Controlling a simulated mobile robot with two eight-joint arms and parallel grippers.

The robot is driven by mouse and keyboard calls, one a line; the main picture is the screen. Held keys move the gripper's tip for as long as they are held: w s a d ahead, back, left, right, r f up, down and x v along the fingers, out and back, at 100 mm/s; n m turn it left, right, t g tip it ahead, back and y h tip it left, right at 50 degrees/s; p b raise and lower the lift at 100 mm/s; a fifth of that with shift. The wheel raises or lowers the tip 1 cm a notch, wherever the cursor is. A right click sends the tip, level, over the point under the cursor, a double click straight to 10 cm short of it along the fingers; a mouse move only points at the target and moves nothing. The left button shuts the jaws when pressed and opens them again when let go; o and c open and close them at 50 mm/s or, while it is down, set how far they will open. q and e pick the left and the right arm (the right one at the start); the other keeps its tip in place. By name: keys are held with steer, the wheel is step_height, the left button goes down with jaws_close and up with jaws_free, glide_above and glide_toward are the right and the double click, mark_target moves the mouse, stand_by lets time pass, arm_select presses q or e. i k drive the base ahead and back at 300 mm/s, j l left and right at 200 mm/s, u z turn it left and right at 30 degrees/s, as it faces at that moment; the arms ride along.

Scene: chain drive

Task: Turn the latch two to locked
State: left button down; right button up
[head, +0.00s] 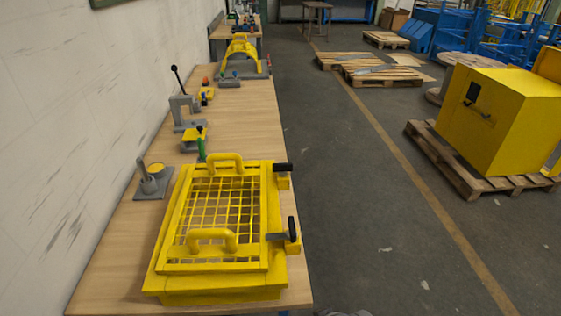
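A yellow guard with a mesh grid and two yellow handles (212,239) lies on a yellow box frame (215,297) at the near end of the workbench. Two latches with black grips sit on its right side. The nearer latch (292,230) has a grey arm reaching left over the guard's edge, and its black grip stands upright. The farther latch (283,168) has its black grip lying level across its yellow block. I cannot tell which one is latch two. Neither of my grippers shows in the head view.
The wooden workbench (245,128) runs along the white wall. A grey base with a post (152,180), a lever press (184,108) and a yellow clamp with a green handle (193,140) stand on it. The floor to the right is clear up to a pallet (455,168) with a yellow box (500,110).

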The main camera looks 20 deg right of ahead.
mark_target(282, 167)
steer(key=l+u, duration=0.45)
steer(key=l, duration=0.2)
steer(key=l+u, duration=0.45)
steer(key=l, duration=0.2)
